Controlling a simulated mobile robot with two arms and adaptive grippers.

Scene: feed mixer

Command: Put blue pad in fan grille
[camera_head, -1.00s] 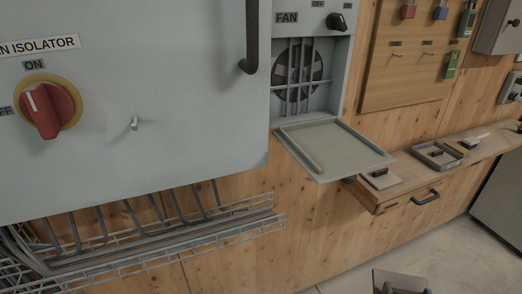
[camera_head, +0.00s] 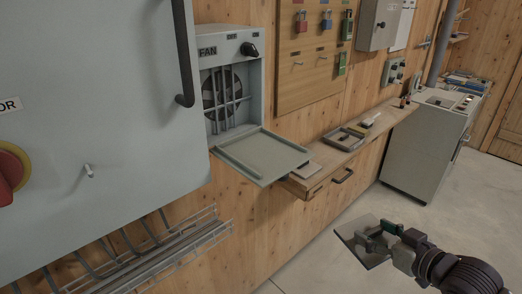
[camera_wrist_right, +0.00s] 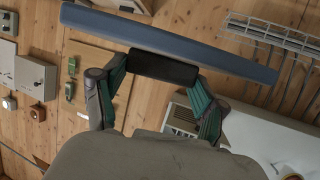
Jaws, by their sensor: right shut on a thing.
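The fan grille (camera_head: 214,112) is in a grey box marked FAN at centre left in the head view, with bars in front of a dark round fan. Below its opening, a flat grey flap or tray (camera_head: 262,156) sticks out. My right gripper (camera_head: 376,240) is at lower right, shut on the black handle of the flat square pad (camera_head: 350,234). The pad looks grey in the head view. In the right wrist view the blue pad (camera_wrist_right: 165,40) shows edge-on, its handle between the green fingertips (camera_wrist_right: 162,70). The pad is apart from the grille. My left gripper is not in view.
A grey cabinet door (camera_head: 95,100) with a dark handle (camera_head: 183,60) stands left of the fan box. A wire cable tray (camera_head: 150,255) runs below it. A wooden shelf (camera_head: 330,170) with small items is right of the flap. The floor (camera_head: 310,262) is open.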

